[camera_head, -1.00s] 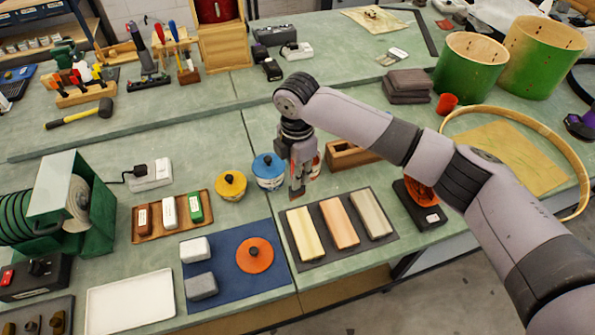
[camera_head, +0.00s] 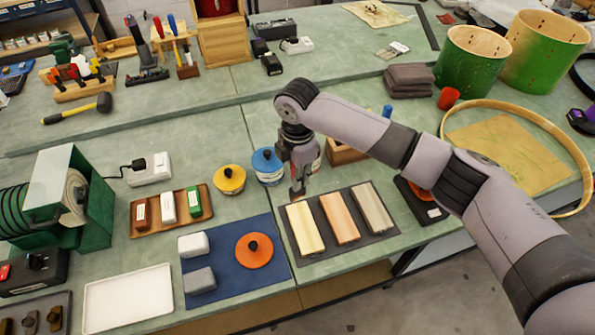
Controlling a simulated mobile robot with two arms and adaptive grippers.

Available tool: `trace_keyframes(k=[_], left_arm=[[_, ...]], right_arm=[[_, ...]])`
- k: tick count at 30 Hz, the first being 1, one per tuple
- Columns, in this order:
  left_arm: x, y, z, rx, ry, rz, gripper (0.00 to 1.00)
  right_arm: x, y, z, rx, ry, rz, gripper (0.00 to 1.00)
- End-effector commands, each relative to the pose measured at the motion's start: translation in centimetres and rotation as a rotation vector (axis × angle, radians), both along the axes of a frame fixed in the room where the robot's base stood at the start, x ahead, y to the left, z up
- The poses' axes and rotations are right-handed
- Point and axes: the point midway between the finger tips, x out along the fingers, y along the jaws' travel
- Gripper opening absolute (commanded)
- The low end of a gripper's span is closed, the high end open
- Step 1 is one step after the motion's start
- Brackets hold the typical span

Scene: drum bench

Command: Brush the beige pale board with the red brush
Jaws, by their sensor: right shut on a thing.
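Three boards lie side by side on a dark mat (camera_head: 330,254). The beige pale board (camera_head: 306,232) is the leftmost; a pinkish-orange board (camera_head: 340,219) and a greyish one (camera_head: 372,208) are to its right. My right gripper (camera_head: 297,190) points down just behind the far end of the pale board. It is shut on a small reddish-brown thing at its tips, apparently the red brush (camera_head: 297,197), mostly hidden by the fingers. I cannot tell whether it touches the board. My left gripper is out of view.
A blue can (camera_head: 267,163) and a yellow can (camera_head: 229,179) stand left of the gripper. A wooden box (camera_head: 344,153) is partly behind my arm, with a blue upright thing (camera_head: 387,111) nearby. A blue mat (camera_head: 222,272) with blocks and an orange disc lies left of the boards.

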Motion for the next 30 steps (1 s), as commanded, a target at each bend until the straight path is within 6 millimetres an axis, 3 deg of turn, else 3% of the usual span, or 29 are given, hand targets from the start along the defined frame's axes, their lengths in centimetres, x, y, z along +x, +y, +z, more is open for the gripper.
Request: trace_keyframes(k=[15, 30], left_arm=[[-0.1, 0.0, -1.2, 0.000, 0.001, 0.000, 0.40], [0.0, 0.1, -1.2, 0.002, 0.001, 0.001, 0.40]], right_arm=[[0.0, 0.0, -2.6, 0.000, 0.000, -0.001, 0.02], [0.0, 0.0, -2.7, 0.000, 0.000, 0.000, 0.02]])
